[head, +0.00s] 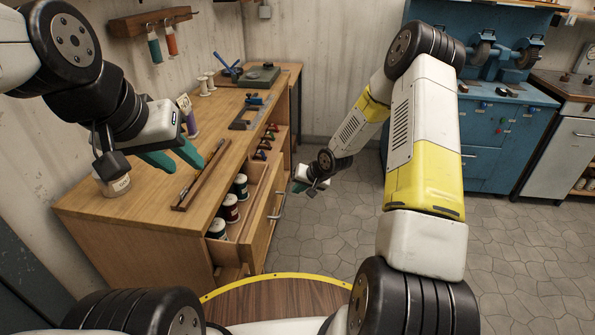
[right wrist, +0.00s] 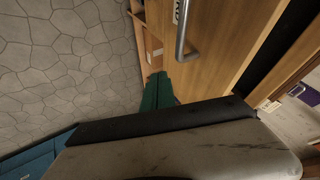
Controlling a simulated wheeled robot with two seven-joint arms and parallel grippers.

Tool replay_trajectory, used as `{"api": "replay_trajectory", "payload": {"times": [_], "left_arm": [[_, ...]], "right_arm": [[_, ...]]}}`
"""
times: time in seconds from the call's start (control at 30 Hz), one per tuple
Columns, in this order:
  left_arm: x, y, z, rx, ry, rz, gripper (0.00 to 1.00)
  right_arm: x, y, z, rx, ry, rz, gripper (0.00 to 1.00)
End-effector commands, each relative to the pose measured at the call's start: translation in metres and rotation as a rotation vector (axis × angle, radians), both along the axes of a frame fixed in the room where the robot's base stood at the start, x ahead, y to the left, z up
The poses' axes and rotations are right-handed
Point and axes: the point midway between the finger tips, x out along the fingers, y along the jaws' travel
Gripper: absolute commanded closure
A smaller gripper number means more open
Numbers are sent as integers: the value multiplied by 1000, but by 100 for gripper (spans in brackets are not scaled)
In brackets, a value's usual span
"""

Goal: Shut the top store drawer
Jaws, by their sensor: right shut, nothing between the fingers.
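The top store drawer (head: 264,208) of the wooden bench stands pulled out, with several thread spools (head: 231,207) inside. Its metal handle (head: 279,204) is on the front face; the handle also shows in the right wrist view (right wrist: 184,42). My right gripper (head: 298,187) is just outside the drawer front, near the handle. In the right wrist view its green fingers (right wrist: 158,90) are shut and empty beside the wooden front; whether they touch it I cannot tell. My left gripper (head: 176,160) is open and empty above the bench top.
The bench top (head: 130,210) holds a long wooden tray (head: 202,176), a white tub (head: 114,184), spools and tools. A blue machine cabinet (head: 490,150) stands at the right. The stone floor (head: 325,235) before the drawer is clear. A round wooden surface with a yellow rim (head: 275,276) lies close to me.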

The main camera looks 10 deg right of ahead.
Motion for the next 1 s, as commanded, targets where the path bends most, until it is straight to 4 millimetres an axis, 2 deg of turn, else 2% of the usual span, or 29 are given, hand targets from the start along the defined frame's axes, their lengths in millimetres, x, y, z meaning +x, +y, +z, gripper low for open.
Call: {"api": "replay_trajectory", "payload": {"times": [0.03, 0.13, 0.23, 0.4, 0.87, 1.0], "left_arm": [[0, 0, 0, 0, 0, 0, 64], [0, 0, 0, 0, 0, 0, 64], [0, 0, 0, 0, 0, 0, 64], [0, 0, 0, 0, 0, 0, 64], [0, 0, 0, 0, 0, 0, 64], [0, 0, 0, 0, 0, 0, 64]], "right_arm": [[5, 5, -11, 0, 2, 2, 100], [14, 14, -23, -1, 0, 3, 100], [18, 30, -20, -1, -2, 5, 100], [22, 44, -20, 0, 0, 1, 100], [23, 49, -20, 0, 0, 0, 100], [29, 70, -20, 0, -2, 4, 100]]}}
